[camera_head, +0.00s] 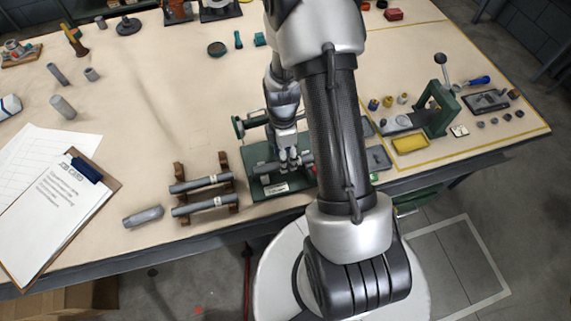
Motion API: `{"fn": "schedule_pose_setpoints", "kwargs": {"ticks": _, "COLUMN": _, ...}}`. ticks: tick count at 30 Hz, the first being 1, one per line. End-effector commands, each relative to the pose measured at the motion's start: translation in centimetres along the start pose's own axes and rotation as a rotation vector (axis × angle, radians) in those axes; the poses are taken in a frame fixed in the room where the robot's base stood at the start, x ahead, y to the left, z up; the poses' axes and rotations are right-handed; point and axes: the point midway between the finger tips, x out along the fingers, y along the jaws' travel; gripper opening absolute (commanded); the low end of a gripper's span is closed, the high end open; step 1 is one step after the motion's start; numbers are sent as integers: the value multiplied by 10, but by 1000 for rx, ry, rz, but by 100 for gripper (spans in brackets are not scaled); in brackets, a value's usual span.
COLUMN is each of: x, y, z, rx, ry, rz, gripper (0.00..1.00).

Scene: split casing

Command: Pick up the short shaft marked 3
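Two grey shafts lie across a brown wooden rack near the table's front edge: an upper shaft (200,184) and a lower shaft (199,206). Each bears a small pale label, too small to read, so I cannot tell which is marked 3. My gripper (289,163) points down over a green fixture (262,189), right of the rack and apart from both shafts. A grey cylindrical part (268,168) lies in the fixture at the fingers. Whether the fingers touch it or close on it is unclear. My arm hides the fixture's right side.
A loose grey cylinder (143,216) lies left of the rack, beside a clipboard (62,205). Grey cylinders (63,106) stand or lie farther back left. A green press (436,106) and yellow tray (410,143) stand right. The table's middle left is clear.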

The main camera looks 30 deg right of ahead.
Motion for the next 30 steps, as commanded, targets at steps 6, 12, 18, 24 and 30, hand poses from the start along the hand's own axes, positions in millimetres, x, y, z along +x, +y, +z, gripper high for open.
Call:
{"fn": "schedule_pose_setpoints", "kwargs": {"ticks": 6, "x": 24, "y": 0, "z": 0, "rx": 0, "ry": 0, "rz": 0, "gripper": 48}}
{"fn": "schedule_pose_setpoints", "kwargs": {"ticks": 12, "x": 23, "y": 0, "z": 0, "rx": 0, "ry": 0, "rz": 1, "gripper": 46}}
{"fn": "schedule_pose_setpoints", "kwargs": {"ticks": 18, "x": 23, "y": 0, "z": 0, "rx": 0, "ry": 0, "rz": 1, "gripper": 32}}
{"fn": "schedule_pose_setpoints", "kwargs": {"ticks": 24, "x": 23, "y": 0, "z": 0, "rx": 0, "ry": 0, "rz": 0, "gripper": 19}}
{"fn": "schedule_pose_setpoints", "kwargs": {"ticks": 30, "x": 23, "y": 0, "z": 0, "rx": 0, "ry": 0, "rz": 0, "gripper": 6}}
